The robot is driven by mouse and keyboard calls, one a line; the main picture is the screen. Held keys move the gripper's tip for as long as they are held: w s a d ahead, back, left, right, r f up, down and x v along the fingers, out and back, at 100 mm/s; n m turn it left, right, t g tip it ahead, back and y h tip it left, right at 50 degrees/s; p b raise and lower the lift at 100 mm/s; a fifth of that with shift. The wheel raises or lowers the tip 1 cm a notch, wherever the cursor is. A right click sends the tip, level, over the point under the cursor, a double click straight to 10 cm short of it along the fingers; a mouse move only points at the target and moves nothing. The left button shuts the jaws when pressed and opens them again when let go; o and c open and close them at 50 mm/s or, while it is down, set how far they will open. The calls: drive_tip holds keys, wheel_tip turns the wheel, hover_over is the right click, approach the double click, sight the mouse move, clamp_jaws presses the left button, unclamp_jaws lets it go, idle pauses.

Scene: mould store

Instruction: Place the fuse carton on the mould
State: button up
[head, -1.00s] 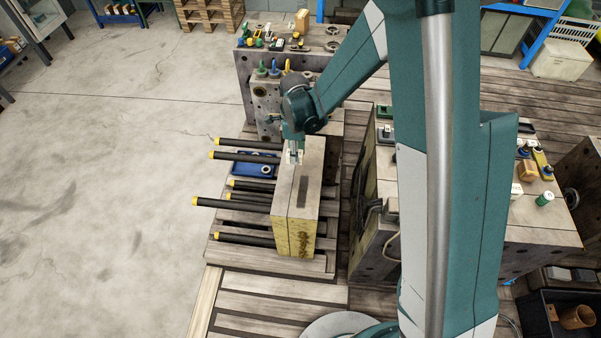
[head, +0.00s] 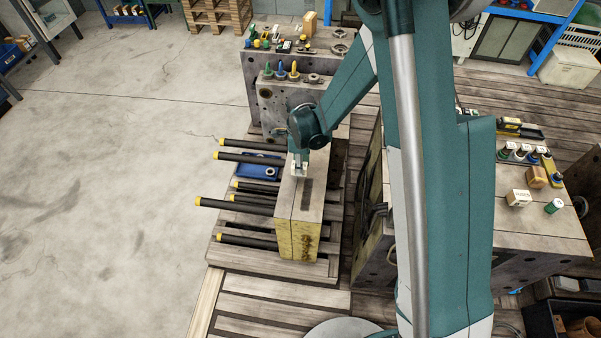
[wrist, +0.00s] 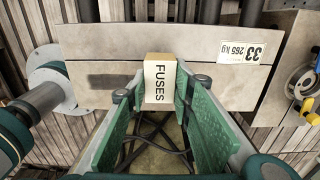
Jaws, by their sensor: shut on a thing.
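The fuse carton (wrist: 159,82), a small tan box with a white "FUSES" label, sits between the green pads of my gripper (wrist: 156,98) in the wrist view. The gripper is shut on it. In the head view my gripper (head: 299,170) points down at the far part of the top of a mould, a beige block (head: 296,212) with a yellowish near end. The wrist view shows the mould (wrist: 110,48) behind the carton, with a white "33 265 kg" label. I cannot tell whether the carton touches the mould's top.
Black rods with yellow tips (head: 245,206) stick out left of the mould. A blue tray (head: 262,168) lies beside it. Other blocks behind (head: 258,72) and at right (head: 535,225) carry small items, including a white carton (head: 518,197). Open floor lies left.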

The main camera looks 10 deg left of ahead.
drive_tip(key=shift+f, duration=0.2)
drive_tip(key=shift+f+b, duration=0.45)
drive_tip(key=shift+f, duration=1.3)
drive_tip(key=shift+f, duration=0.15)
drive_tip(key=o, duration=1)
wheel_tip(320, 180, up, 12)
drive_tip(key=p, duration=0.3)
drive_tip(key=shift+r, duration=0.25)
